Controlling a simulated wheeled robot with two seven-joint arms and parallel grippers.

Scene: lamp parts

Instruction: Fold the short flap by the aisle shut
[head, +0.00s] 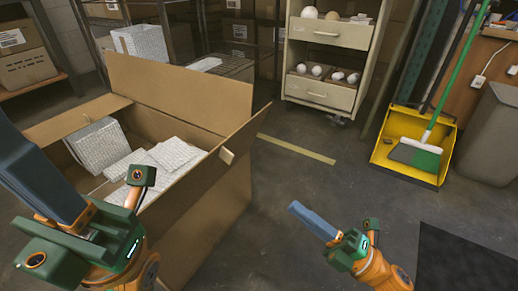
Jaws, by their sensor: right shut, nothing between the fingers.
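An open cardboard box (205,232) stands at the left with its flaps up. A broad flap (180,92) stands raised along its far side. Another flap (245,136) stands raised on the right side, facing the open floor, with a small cream tab (227,156) on it. A further flap (75,118) shows at the left. My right gripper (300,213) is shut and empty over the floor, right of the box and apart from it. My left gripper (38,165) is at the box's near left and hides part of it; its finger gap is not visible.
White textured packages (170,155) lie inside the box. A cream drawer cabinet (330,50) on casters stands behind. A yellow dustpan (405,165) with a green broom (418,155) and a grey bin (493,135) are at right. The floor between is clear, with a tape strip (297,148).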

